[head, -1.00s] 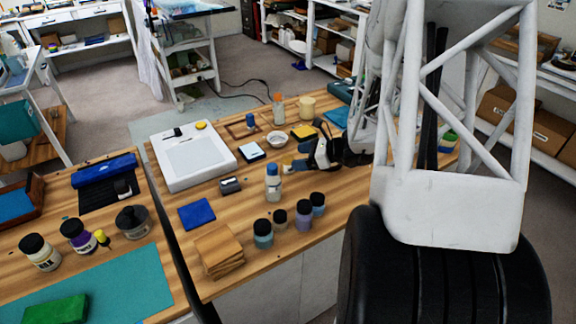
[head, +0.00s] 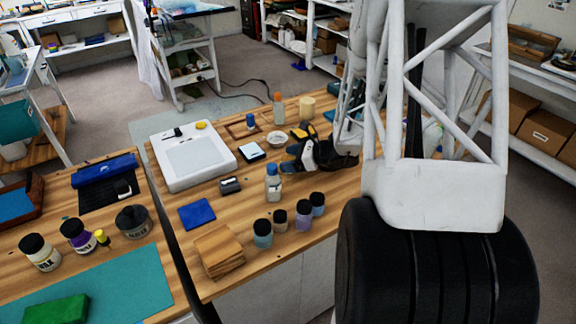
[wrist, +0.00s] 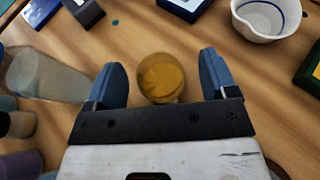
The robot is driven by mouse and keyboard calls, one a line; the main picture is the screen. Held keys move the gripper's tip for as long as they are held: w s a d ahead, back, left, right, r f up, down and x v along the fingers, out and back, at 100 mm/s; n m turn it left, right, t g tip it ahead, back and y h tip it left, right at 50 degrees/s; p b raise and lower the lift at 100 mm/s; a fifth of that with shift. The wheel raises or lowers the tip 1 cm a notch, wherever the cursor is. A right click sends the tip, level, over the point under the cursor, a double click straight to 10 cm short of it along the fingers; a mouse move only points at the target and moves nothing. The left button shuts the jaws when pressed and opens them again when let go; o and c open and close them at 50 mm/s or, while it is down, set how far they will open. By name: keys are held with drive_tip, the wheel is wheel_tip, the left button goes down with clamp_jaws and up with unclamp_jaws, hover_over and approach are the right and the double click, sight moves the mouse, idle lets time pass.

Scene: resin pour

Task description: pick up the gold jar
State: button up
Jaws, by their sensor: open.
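The gold jar (wrist: 160,77) shows in the wrist view as a round amber-gold shape on the wooden table. It lies between the two blue fingers of my gripper (wrist: 159,82), with a gap on each side. The fingers are open and do not visibly touch it. In the head view my gripper (head: 292,160) is low over the table, just right of a blue-capped clear bottle (head: 273,186). The gold jar is hidden behind the gripper there.
The clear bottle also stands close to the left finger in the wrist view (wrist: 45,77). A white bowl (wrist: 268,17) is at upper right. Several dark-capped jars, one of them purple (head: 304,217), stand near the table's front edge. Bare wood lies beyond the fingers.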

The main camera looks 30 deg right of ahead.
drive_tip(key=shift+x, duration=1.15)
drive_tip(key=c, duration=1)
drive_tip(key=shift+r, duration=0.2)
wheel_tip(320, 180, up, 10)
drive_tip(key=shift+f, duration=0.15)
idle(0.4)
